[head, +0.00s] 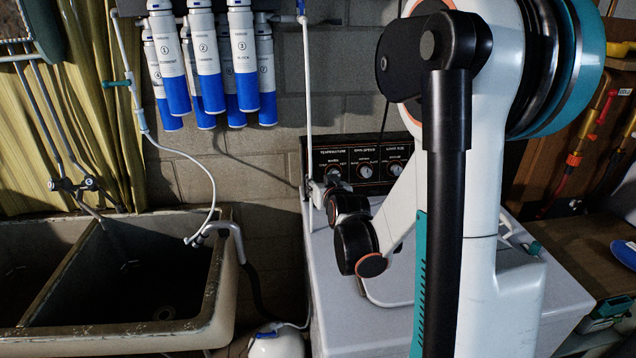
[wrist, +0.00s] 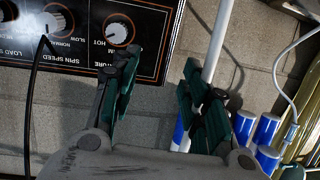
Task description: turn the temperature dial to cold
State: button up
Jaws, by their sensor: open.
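The temperature dial (head: 334,173) is a round knob at the left end of the black control panel. It also shows near the top of the upside-down wrist view (wrist: 120,31), with HOT and part of WARM readable beside it. Its pointer is too small to read surely. My gripper (wrist: 160,62) is open and empty, with dark green finger pads. One finger is close below the dial in the wrist view; the other is over the grey wall. Contact with the dial cannot be told. In the head view my gripper (head: 318,188) is small and partly hidden by my wrist.
Spin speed (head: 365,171) and load size (head: 396,169) dials sit right of it. A white pipe (head: 307,90) stands beside the panel, and shows behind my gripper. The white washer top (head: 345,310) is below. Sinks (head: 215,300) are left; filter cartridges (head: 243,60) hang above.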

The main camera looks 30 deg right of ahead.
jog(key=d+f+h, duration=0.2)
jog(key=d, duration=0.4)
jog(key=shift+m, duration=0.3)
jog(key=x, duration=0.8)
jog(key=shift+d+f, duration=0.2)
jog(key=shift+d, duration=0.05)
jog(key=shift+w+d+f, duration=0.1)
jog(key=shift+c, duration=1)
jog(key=c, duration=0.4)
jog(key=shift+c, duration=0.2)
